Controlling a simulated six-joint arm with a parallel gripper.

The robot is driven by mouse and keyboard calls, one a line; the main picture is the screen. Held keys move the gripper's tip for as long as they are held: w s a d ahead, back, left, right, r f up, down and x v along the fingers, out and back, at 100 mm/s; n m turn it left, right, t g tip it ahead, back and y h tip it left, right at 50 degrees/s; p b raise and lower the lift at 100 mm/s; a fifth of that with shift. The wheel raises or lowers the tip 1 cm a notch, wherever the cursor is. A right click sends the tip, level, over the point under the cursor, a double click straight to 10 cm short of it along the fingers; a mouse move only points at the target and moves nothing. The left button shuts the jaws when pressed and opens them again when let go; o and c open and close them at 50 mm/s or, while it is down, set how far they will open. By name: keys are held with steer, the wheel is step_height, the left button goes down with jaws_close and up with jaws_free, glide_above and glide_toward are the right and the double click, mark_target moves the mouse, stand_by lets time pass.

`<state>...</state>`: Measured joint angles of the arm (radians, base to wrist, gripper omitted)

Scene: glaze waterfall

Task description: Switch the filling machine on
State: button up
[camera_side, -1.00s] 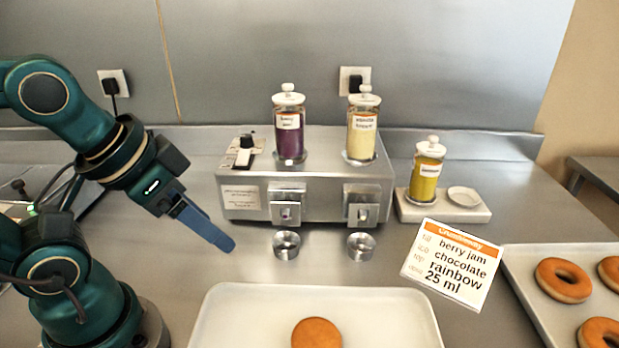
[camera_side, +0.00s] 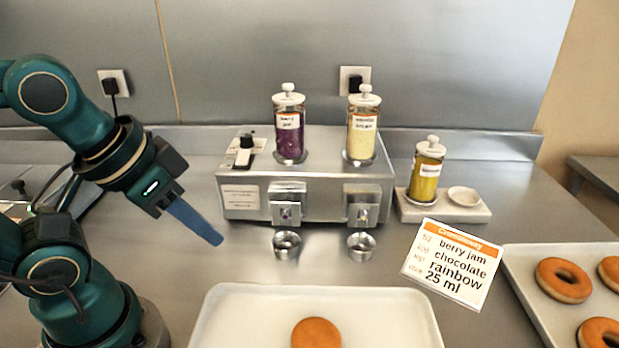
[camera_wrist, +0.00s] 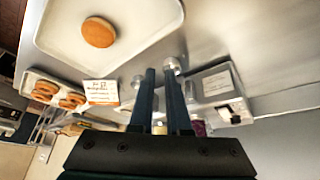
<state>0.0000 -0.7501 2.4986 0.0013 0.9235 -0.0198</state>
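The filling machine (camera_side: 335,181) is a steel box against the back of the counter. On its top left is a control plate with a black knob (camera_side: 246,140) and a white switch (camera_side: 242,157); whether the switch is on is unclear. A berry jam jar (camera_side: 290,135) and a pale yellow jar (camera_side: 362,138) stand on top. Two nozzles face front, the left one (camera_side: 286,212) nearer me. My gripper (camera_side: 217,239) is left of and in front of the machine, pointing down-right, touching nothing. In the wrist view its fingers (camera_wrist: 160,72) are parted, with nothing held between them.
Two small steel cups (camera_side: 287,245) (camera_side: 361,247) sit below the nozzles. A white tray (camera_side: 225,318) with one doughnut is in front. Right are a mustard-yellow jar (camera_side: 427,178) on a stand, an order card (camera_side: 455,264) and a doughnut tray (camera_side: 520,272). Counter beside the gripper is clear.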

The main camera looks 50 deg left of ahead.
steer(key=w+r, duration=0.1)
steer(key=r, duration=0.1)
steer(key=w+a+r+n, duration=0.1)
steer(key=r, duration=0.2)
steer(key=w+a+r+n, duration=0.1)
steer(key=r, duration=0.1)
steer(key=shift+w+r+y, duration=0.25)
steer(key=shift+r+y, duration=0.15)
jaws_close()
step_height(320, 180, up, 5)
steer(key=n+g+y, duration=0.2)
steer(key=n, duration=0.5)
glide_above(245, 151)
steer(key=s+d, duration=0.4)
steer(key=shift+w+a, duration=0.1)
steer(key=shift+a, duration=0.05)
steer(key=x, duration=0.9)
steer(key=s+x, duration=0.1)
steer(key=x, duration=0.4)
steer(key=shift+f, duration=0.15)
steer(key=shift+f, duration=0.1)
